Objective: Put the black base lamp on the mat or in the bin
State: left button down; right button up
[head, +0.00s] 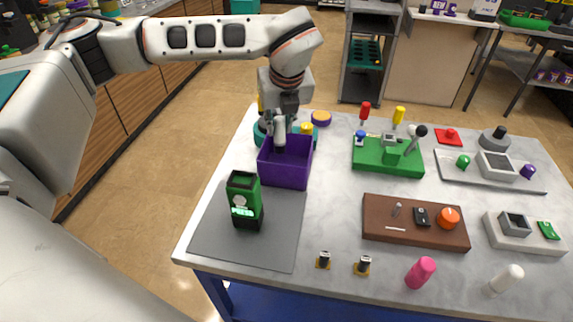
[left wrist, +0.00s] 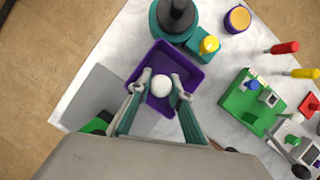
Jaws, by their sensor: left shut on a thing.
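My left gripper (head: 279,135) is above and partly inside the purple bin (head: 286,175), fingers pointing down. In the left wrist view, the gripper (left wrist: 161,90) is shut on a round white thing (left wrist: 161,85), which looks like the bulb of a lamp. Its base is hidden, so I cannot tell its colour. The thing shows over the inside of the purple bin (left wrist: 150,61). The grey mat (head: 210,235) lies in front of the bin at the table's left corner. My right gripper is not in view.
A green and black device with a lit display (head: 242,200) stands on the mat. Behind the bin is a teal round base (head: 259,132). A green block (head: 388,157) with coloured levers and a brown panel (head: 385,232) stand to the right. Two small pieces (head: 323,260) sit near the front edge.

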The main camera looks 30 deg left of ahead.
pick_arm(q)
jog(key=shift+f, duration=1.2)
jog(key=c, duration=1.8)
grip_release()
jog(key=shift+o, duration=0.2)
jog(key=v, duration=1.2)
